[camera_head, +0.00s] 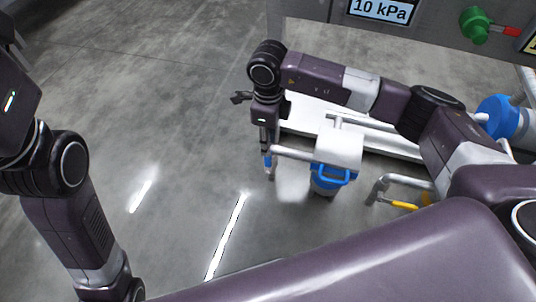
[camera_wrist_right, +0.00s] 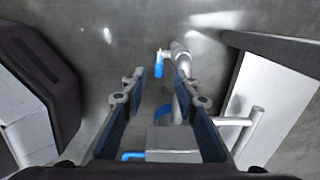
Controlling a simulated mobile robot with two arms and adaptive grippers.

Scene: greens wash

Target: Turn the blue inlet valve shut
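A small blue valve handle (camera_wrist_right: 158,64) sits at the end of a grey pipe (camera_wrist_right: 181,60) in the right wrist view, just past my right fingertips and between them as seen there. A small blue piece also shows at the right gripper (camera_head: 268,166) in the head view, partly hidden by it. My right gripper (camera_wrist_right: 161,76) points downward, its two fingers apart with nothing clamped between them. I cannot tell whether a finger touches the handle. My left arm enters at the left of the head view; its gripper is outside the frame.
A white housing with a blue bracket (camera_head: 333,175) stands just right of the gripper. A yellow-handled lever (camera_head: 404,205), a blue round fitting (camera_head: 497,117) and a green knob (camera_head: 474,24) lie farther right. The grey floor (camera_head: 170,100) on the left is clear.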

